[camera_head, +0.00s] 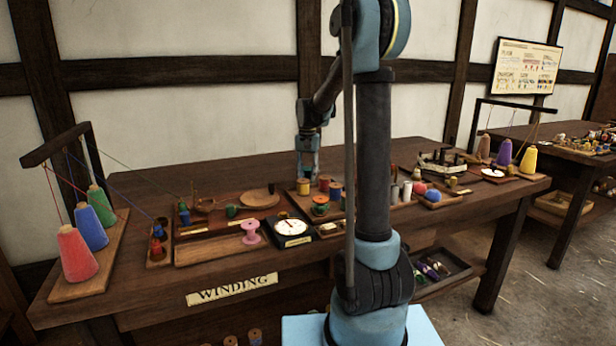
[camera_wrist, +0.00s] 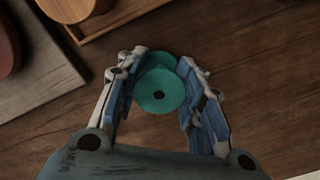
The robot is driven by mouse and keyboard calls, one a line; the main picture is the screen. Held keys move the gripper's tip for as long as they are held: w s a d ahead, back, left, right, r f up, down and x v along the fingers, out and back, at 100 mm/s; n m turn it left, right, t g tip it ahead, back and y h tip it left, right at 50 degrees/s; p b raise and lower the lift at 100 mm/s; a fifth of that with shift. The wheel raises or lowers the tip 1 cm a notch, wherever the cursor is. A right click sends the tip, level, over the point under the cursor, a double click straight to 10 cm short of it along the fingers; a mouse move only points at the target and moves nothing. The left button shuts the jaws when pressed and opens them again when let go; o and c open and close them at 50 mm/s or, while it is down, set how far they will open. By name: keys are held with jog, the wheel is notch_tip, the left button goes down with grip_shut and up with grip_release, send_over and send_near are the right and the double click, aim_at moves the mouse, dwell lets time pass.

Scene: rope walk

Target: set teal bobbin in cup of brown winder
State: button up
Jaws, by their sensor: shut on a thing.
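The teal bobbin (camera_wrist: 158,90) sits between the two fingers of my gripper (camera_wrist: 160,85) in the wrist view. In the head view my gripper (camera_head: 307,172) points down over the back middle of the winding bench (camera_head: 150,185), and I cannot make out the teal bobbin there. I cannot tell for sure which bench fitting is the brown winder, and I cannot make out its cup.
A yellow spool (camera_head: 303,187) stands in front of my gripper among several coloured spools. A white dial scale (camera_head: 291,228), a pink spool (camera_head: 251,231) and a round wooden disc (camera_head: 259,198) are nearby. In the wrist view a wooden tray edge (camera_wrist: 115,19) crosses the top left.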

jog(key=shift+f, duration=0.25)
jog(key=o, duration=1)
jog(key=shift+f, duration=0.1)
